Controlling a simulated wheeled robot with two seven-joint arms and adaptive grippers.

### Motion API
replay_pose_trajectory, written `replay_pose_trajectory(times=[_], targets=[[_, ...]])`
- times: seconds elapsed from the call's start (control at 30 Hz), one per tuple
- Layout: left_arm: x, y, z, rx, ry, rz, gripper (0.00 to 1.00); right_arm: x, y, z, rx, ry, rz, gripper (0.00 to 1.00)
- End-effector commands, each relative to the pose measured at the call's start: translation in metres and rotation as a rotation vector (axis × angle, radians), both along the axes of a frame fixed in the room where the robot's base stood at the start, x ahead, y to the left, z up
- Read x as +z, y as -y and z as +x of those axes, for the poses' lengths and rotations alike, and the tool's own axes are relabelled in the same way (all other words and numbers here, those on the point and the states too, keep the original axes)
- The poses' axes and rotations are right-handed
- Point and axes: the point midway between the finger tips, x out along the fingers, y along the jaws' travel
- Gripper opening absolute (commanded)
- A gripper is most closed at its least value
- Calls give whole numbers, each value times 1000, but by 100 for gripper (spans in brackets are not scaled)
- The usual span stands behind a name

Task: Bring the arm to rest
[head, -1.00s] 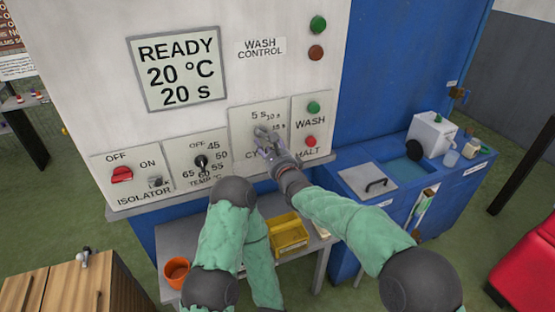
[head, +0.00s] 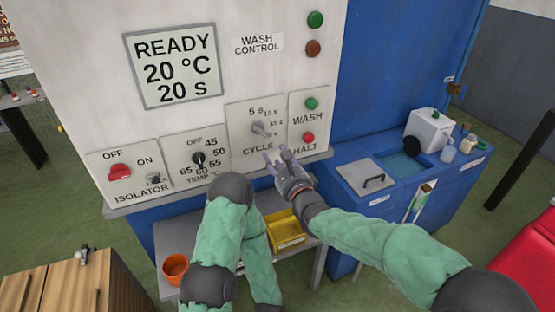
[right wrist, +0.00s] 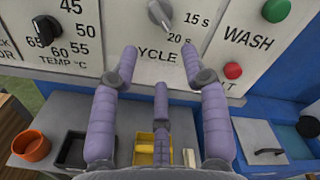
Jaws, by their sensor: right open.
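My right gripper (head: 277,155) is open and empty in front of the lower edge of the CYCLE plate, below and right of the grey cycle knob (head: 258,128). In the right wrist view its purple fingers (right wrist: 158,65) are spread, with nothing between them, and the cycle knob (right wrist: 160,12) stands beyond them, apart. The knob's pointer leans toward the 20 s mark. The display (head: 174,68) reads READY, 20 °C, 20 s. My left arm (head: 225,235) is bent low in front of the panel; its gripper is not visible.
The TEMP knob (head: 198,159), red isolator switch (head: 120,172) and red HALT button (head: 309,138) are close by on the panel. Below are a shelf with an orange pot (head: 175,268) and a yellow bin (head: 284,232). A blue sink bench (head: 345,205) stands at right.

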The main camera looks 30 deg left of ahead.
Motion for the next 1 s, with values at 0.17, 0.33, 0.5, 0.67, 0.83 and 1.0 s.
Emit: replay_pose_trajectory(times=[0.17, 0.33, 0.5, 0.67, 0.83, 1.0], targets=[[0, 0, 0, 0, 0, 0, 40, 0, 0, 0, 0, 0, 0, 46], [0, 0, 0, 0, 0, 0, 40, -2, 1, 1, -1, 0, -3, 46], [0, 0, 0, 0, 0, 0, 40, -39, 21, 14, -30, 8, -106, 46], [0, 0, 0, 0, 0, 0, 40, -118, 73, 31, -67, 27, -346, 46], [0, 0, 0, 0, 0, 0, 40, -208, 138, 32, -52, 38, -630, 46], [0, 0, 0, 0, 0, 0, 40, -294, 206, 9, 33, 30, -899, 46]])
